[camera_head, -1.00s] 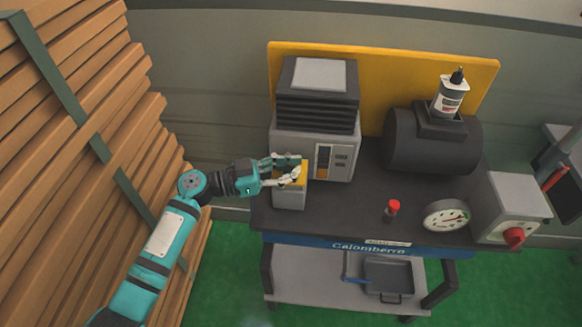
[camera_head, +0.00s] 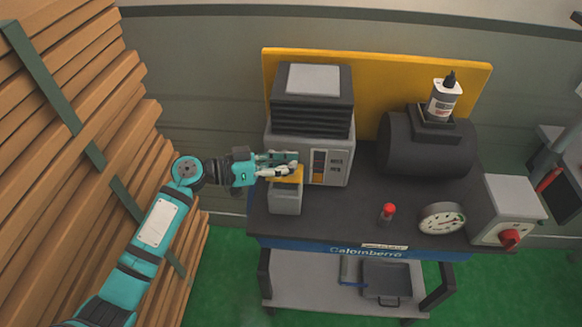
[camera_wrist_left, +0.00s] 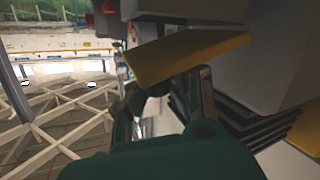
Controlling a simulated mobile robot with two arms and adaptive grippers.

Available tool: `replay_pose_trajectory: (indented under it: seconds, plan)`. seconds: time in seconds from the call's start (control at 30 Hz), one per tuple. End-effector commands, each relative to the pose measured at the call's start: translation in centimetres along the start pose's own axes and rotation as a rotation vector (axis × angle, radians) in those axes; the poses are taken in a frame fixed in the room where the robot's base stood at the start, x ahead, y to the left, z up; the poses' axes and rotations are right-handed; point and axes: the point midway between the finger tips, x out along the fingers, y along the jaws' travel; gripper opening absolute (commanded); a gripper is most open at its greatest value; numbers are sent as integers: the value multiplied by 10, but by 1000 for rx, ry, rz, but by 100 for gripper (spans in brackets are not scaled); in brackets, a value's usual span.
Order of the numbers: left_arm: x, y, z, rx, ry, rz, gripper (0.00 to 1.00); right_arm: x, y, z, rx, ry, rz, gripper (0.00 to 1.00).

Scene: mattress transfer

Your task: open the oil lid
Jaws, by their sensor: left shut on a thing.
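The oil lid (camera_head: 288,174) is a small yellow plate at the rear top of a small grey box (camera_head: 286,200), at the left front of the cart. The lid looks raised and tilted up from the box, and the box's top shows in front of it. My left gripper (camera_head: 290,165) reaches in from the left and is shut on the lid. In the left wrist view the yellow lid (camera_wrist_left: 185,55) slants across the gripper fingers (camera_wrist_left: 188,92), beside the grey box. My right gripper is not in view.
A grey machine with black ribs (camera_head: 312,105) stands just behind the lid. A black cylinder (camera_head: 425,148) with a bottle (camera_head: 443,100), a red-capped item (camera_head: 388,214), a gauge (camera_head: 441,219) and a switch box (camera_head: 505,205) are to the right. Stacked boards (camera_head: 70,130) stand left.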

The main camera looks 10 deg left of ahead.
Motion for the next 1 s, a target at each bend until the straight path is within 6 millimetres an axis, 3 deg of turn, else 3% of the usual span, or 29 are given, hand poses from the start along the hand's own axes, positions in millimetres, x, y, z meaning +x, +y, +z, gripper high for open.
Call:
replay_pose_trajectory:
  seconds: [0.4, 0.97, 1.0]
  plan:
    - [-2, -12, -15, -202, -84, -12, 0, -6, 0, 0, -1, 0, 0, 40]
    - [-1, -14, -17, -239, -98, -11, 0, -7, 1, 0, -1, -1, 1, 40]
    - [-1, -14, -17, -238, -97, -11, 7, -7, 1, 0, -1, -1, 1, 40]
